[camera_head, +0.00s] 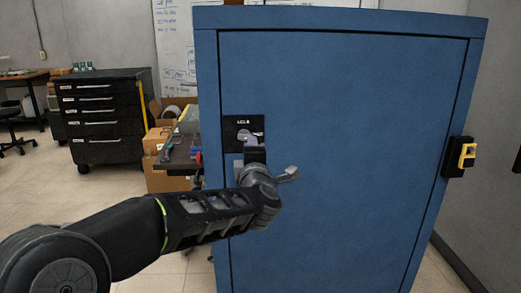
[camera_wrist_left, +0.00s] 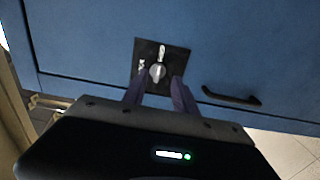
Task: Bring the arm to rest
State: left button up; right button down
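My left arm reaches from the lower left of the head view to the front of a tall blue cabinet (camera_head: 345,130). My left gripper (camera_head: 251,140) is at a small black labelled plate (camera_head: 234,121) near the cabinet's left edge. In the left wrist view the plate (camera_wrist_left: 174,54) carries a silver knob (camera_wrist_left: 157,71). Two dark purple fingers (camera_wrist_left: 159,84) stand apart, one on each side below the knob, with a gap between them. The knob appears just beyond or between the tips; I cannot tell if they touch it. My right gripper is not in view.
A black handle (camera_wrist_left: 231,97) is on the blue surface beside the plate. A black and yellow fitting (camera_head: 463,156) is on the cabinet's right edge. Behind on the left are a black drawer unit (camera_head: 103,115), cardboard boxes (camera_head: 156,140) and a cart.

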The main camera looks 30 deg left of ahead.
pick_arm(q)
jog(key=w+d+f+m+h, duration=0.4)
jog(key=d+f+m+h, duration=0.2)
jog(key=d+f+m, duration=0.5)
jog(key=s+d+f+m+g+h+p, duration=0.1)
jog(key=d+f+m+h, duration=0.15)
jog(key=f, duration=0.35)
jog(key=s+d+f+m+g+h+p, duration=0.1)
jog(key=s+d+f, duration=0.1)
jog(key=d+f, duration=0.3)
jog(key=s+d+f+m+g+h, duration=0.1)
jog(key=d+f+m, duration=0.1)
jog(key=f, duration=0.6)
jog(key=s+d+f+m+g+h+p, duration=0.1)
jog(key=s+d+f+m+g, duration=0.2)
jog(key=s+f, duration=0.35)
jog(key=s+d+f+m+g+h+p, duration=0.1)
jog(key=s+d+f+m+g+h, duration=0.1)
jog(key=s+d+f, duration=0.5)
jog(key=s+d+f+m+g+p, duration=0.1)
jog(key=s+d+f+g, duration=0.1)
jog(key=s, duration=0.7)
jog(key=s+d+f+m+g+h+p, duration=0.1)
jog(key=s+d+f+g+p, duration=0.1)
jog(key=s+f, duration=0.5)
jog(key=shift+s+d+g, duration=0.65)
jog(key=shift+s+g, duration=0.25)
jog(key=shift+s, duration=0.25)
jog(key=shift+h, duration=0.25)
